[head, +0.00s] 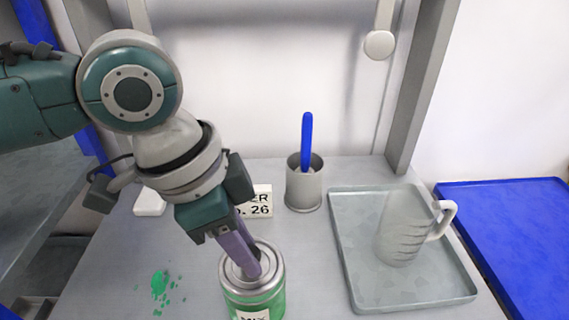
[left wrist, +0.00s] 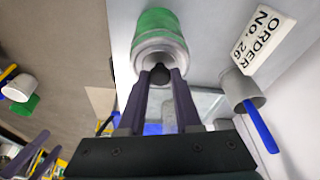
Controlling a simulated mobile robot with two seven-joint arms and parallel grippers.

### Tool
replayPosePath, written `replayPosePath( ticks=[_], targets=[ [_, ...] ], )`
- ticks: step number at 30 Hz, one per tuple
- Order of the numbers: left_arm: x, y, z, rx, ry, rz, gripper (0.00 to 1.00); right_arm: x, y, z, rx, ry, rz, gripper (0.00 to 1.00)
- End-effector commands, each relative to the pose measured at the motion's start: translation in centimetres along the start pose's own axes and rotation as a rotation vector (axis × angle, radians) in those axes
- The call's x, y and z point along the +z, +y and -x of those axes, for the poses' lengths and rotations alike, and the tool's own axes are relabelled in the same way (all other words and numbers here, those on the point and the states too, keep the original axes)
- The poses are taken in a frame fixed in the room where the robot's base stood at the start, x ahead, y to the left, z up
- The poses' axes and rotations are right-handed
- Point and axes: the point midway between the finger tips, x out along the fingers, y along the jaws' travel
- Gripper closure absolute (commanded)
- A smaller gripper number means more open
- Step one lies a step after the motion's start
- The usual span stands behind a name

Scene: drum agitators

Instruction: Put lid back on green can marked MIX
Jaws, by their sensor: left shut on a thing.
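The green can marked MIX (head: 253,303) stands at the front of the grey table, its label partly cut off by the picture's lower edge. It also shows in the left wrist view (left wrist: 158,30). My left gripper (head: 250,270) reaches down to the can's top, and its purple fingers are shut on a small dark knob (left wrist: 160,74) there. The lid (head: 235,270) appears to lie at the can's mouth, but the fingers hide part of it and I cannot tell whether it is fully seated. My right gripper (left wrist: 38,155) shows only in the left wrist view, fingers apart and empty.
A grey cup (head: 304,190) with a blue-handled tool stands behind the can, beside an ORDER No. 26 sign (head: 262,203). A grey tray (head: 345,250) with a clear jug (head: 405,230) is at right, a blue tray (head: 520,230) beyond. Green spills (head: 160,285) lie left.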

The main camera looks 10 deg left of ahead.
Motion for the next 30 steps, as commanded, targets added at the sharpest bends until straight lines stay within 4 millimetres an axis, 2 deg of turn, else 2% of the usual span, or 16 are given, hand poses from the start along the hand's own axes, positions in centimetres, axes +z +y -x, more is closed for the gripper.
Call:
replayPosePath(
  ticks=[11,12,21,26,30],
  targets=[
    [-0.01,0.0,-0.02,0.0,0.001,0.0,1.0,-0.02,0.0,0.05,0.0,0.0,0.0,0.0],
    [-0.01,0.0,-0.02,0.0,0.001,0.0,0.67,-0.02,0.0,0.05,0.0,0.0,0.0,0.0],
    [-0.01,-0.01,-0.01,0.0,0.001,0.0,0.33,-0.02,0.0,0.05,0.0,0.0,0.0,0.0],
    [0.0,-0.01,-0.01,0.0,0.001,0.0,0.33,-0.02,0.0,0.05,0.0,0.0,0.0,0.0],
    [0.0,-0.01,-0.01,0.0,0.001,0.0,0.19,-0.03,0.0,0.05,0.0,0.0,0.0,0.0]
  ],
)
